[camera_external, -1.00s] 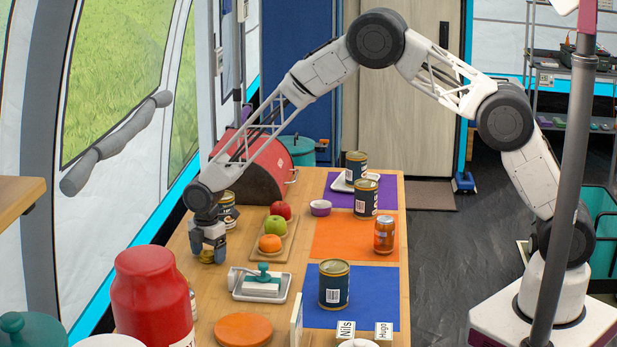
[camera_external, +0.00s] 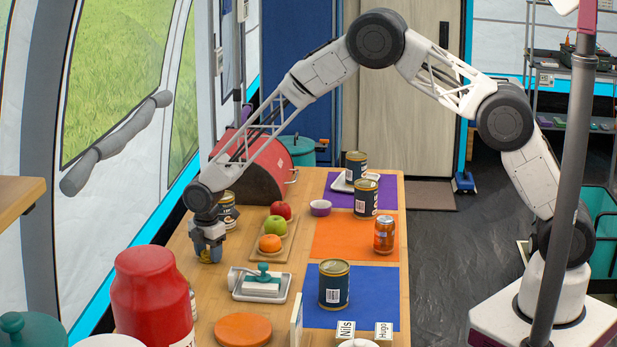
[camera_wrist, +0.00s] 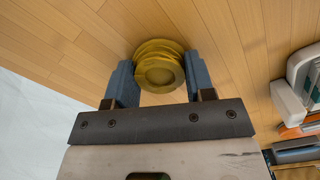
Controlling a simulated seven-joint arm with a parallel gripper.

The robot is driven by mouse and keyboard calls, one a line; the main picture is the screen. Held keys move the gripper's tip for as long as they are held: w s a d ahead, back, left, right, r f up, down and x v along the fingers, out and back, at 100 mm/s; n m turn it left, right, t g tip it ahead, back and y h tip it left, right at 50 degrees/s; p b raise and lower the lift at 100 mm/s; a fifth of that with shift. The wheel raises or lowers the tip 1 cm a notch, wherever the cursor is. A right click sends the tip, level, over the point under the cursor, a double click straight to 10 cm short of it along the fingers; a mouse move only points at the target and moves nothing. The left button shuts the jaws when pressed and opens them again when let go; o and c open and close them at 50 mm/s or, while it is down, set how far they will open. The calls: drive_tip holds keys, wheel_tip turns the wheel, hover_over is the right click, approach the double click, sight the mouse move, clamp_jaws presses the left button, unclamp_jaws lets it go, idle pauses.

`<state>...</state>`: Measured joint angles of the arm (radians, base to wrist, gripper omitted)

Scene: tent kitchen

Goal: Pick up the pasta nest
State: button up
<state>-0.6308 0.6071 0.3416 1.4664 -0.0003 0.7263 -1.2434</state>
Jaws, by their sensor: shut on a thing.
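The pasta nest (camera_wrist: 159,68) is a round, yellow, ridged coil with a hollow in its middle. In the wrist view it lies between the two blue-grey fingers of my gripper (camera_wrist: 161,80), which are closed on its sides. In the external view my gripper (camera_external: 209,246) points down at the left side of the wooden table, and a bit of yellow nest (camera_external: 209,256) shows between the fingertips. The nest is low, at or very near the table top; I cannot tell whether it touches the wood.
A wooden board with a tangerine (camera_external: 270,243), a green apple (camera_external: 276,225) and a red apple (camera_external: 281,209) is just right of my gripper. A tray (camera_external: 247,290) with a teal-handled press stands nearer the camera. A can (camera_external: 228,213) is close behind. A red jar (camera_external: 152,297) stands in front.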

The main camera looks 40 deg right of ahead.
sight(208, 251)
drive_tip(key=shift+r, duration=0.15)
drive_tip(key=shift+r, duration=1.4)
drive_tip(key=shift+s+d+r, duration=0.15)
drive_tip(key=shift+s+r, duration=0.05)
drive_tip(key=shift+r, duration=0.1)
drive_tip(key=s+d, duration=0.3)
drive_tip(key=s, duration=0.1)
drive_tip(key=s+d+r, duration=0.1)
drive_tip(key=s+d, duration=0.2)
drive_tip(key=s, duration=0.1)
drive_tip(key=s+d, duration=0.3)
drive_tip(key=s, duration=0.1)
drive_tip(key=shift+s+r, duration=0.15)
drive_tip(key=shift+s, duration=0.2)
drive_tip(key=shift+w, duration=0.15)
